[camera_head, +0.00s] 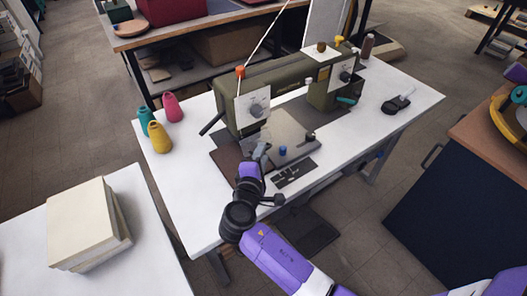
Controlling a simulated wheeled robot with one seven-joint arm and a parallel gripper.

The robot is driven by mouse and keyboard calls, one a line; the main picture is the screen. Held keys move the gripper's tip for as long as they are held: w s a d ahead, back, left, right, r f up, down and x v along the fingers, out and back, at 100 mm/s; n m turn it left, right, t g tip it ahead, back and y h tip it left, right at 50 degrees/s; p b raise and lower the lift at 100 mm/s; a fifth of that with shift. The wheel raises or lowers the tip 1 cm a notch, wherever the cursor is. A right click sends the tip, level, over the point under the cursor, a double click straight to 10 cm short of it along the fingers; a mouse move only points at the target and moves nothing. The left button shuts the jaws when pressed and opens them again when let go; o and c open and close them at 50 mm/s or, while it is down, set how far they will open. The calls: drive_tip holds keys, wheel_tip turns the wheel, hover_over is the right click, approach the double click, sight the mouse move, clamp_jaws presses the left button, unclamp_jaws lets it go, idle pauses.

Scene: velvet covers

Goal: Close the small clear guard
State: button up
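An olive sewing machine (290,84) stands on a white table (400,118). My purple arm reaches in from the lower right, and my gripper (261,151) is low at the front of the needle area, next to the bed. Its fingers are tiny here and I cannot tell whether they are open or shut, or touching anything. The small clear guard cannot be made out; the needle area is partly behind my gripper.
A blue knob (283,150) and a dark plate (294,173) lie right of my gripper. A dark cabinet (452,207) stands at the right. The table's right part is mostly clear.

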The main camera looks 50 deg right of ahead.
drive_tip(key=shift+x, duration=0.8)
clamp_jaws()
drive_tip(key=f+b, duration=0.1)
drive_tip(key=b, duration=0.3)
drive_tip(key=shift+w+f+m+h, duration=0.2)
drive_tip(key=shift+m+h, duration=0.1)
drive_tip(key=shift+m, duration=0.1)
drive_tip(key=b, duration=0.1)
drive_tip(key=t+b, duration=0.1)
drive_tip(key=b, duration=0.1)
drive_tip(key=shift+w+f+m+h, duration=0.1)
drive_tip(key=shift+f+m+h, duration=0.15)
drive_tip(key=shift+m+h, duration=0.05)
drive_tip(key=shift+b, duration=0.4)
drive_tip(key=shift+r, duration=0.2)
